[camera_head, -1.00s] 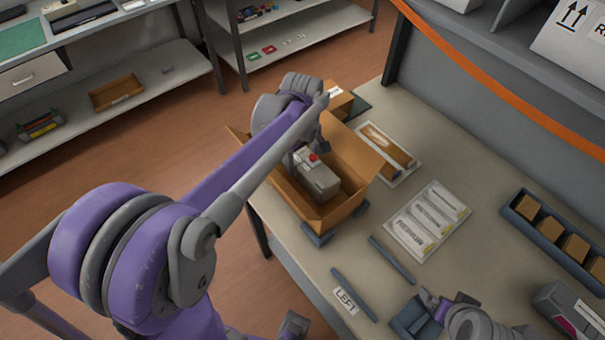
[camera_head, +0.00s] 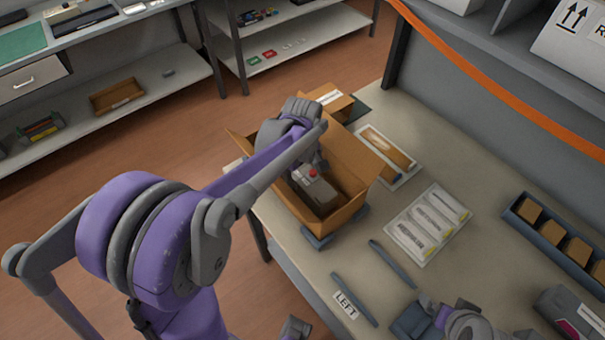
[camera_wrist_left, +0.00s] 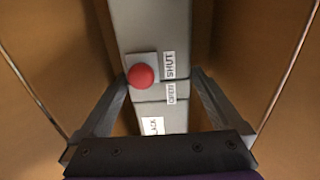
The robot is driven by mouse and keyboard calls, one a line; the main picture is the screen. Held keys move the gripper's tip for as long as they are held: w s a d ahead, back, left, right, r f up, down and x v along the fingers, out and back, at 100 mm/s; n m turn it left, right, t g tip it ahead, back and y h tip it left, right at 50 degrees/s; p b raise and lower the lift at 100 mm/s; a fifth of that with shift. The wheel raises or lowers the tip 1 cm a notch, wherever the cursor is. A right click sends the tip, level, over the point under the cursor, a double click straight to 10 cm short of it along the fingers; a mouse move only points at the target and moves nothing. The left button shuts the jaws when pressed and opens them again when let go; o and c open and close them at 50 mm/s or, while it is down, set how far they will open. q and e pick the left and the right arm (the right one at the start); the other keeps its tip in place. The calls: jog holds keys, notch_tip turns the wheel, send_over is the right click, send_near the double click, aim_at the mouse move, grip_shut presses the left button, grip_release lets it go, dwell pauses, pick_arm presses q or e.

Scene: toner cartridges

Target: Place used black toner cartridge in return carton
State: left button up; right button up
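The grey toner cartridge (camera_head: 319,192) has a red knob and is partly inside the open brown return carton (camera_head: 337,216). In the left wrist view the cartridge (camera_wrist_left: 150,112) shows labels reading SHUT and OPEN and a partly hidden one ending in "LACK". In the head view my left arm covers much of this gripper (camera_head: 314,166). My right gripper (camera_head: 430,306) is low at the right, beside a blue-grey block; its finger gap is unclear.
The carton's flaps stand open. Behind it is a smaller brown box (camera_head: 331,101). To its right lie a bagged brown item (camera_head: 388,152) and a sheet with several white packets (camera_head: 428,224). Dark bars (camera_head: 392,264) and a LEFT label (camera_head: 346,304) lie in front.

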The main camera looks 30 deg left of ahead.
aim_at(303, 173)
pick_arm(q)
notch_tip(303, 173, up, 12)
jog(key=p, duration=0.1)
jog(key=shift+r, duration=0.2)
dwell(0.3)
